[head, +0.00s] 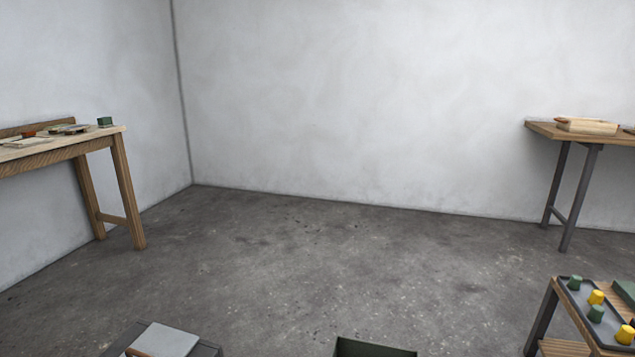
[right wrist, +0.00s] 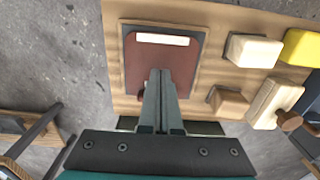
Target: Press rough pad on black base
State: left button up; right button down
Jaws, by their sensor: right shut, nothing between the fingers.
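In the right wrist view a reddish-brown pad (right wrist: 185,62) lies over a dark grey base (right wrist: 128,48), whose rim shows around it. I cannot tell whether the pad is pressed flat on the base. A white strip (right wrist: 162,40) lies across its far end. Both are on a light wooden board (right wrist: 205,20). My right gripper (right wrist: 160,72) is shut and empty, its fingertips over the middle of the pad; whether they touch it is unclear. The fingers hide the pad's near middle. My left gripper is in neither view.
Right of the pad are a cream block (right wrist: 253,50), a yellow block (right wrist: 302,47), a tan block (right wrist: 229,103) and a pale block with a brown knob (right wrist: 289,120). In the head view, a cart tray (head: 575,300) holds green and yellow pieces; mid-floor is clear.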

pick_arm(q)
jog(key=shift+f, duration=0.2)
pick_arm(e)
jog(key=shift+f, duration=0.6)
dwell(0.5)
jog(key=shift+r+p, duration=0.75)
jog(key=shift+p, duration=0.05)
jog(key=shift+r+p, duration=1)
jog(key=shift+p, duration=0.35)
jog(key=shift+r+p, duration=0.7)
jog(key=shift+p, duration=0.2)
jog(key=shift+r+p, duration=0.25)
jog(key=shift+p, duration=0.1)
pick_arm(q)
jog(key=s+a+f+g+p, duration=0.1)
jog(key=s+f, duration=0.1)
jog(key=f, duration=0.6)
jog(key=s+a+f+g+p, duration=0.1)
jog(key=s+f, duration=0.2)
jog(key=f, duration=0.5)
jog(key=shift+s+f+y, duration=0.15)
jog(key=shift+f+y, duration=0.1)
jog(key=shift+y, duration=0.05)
pick_arm(e)
jog(key=shift+r, duration=0.8)
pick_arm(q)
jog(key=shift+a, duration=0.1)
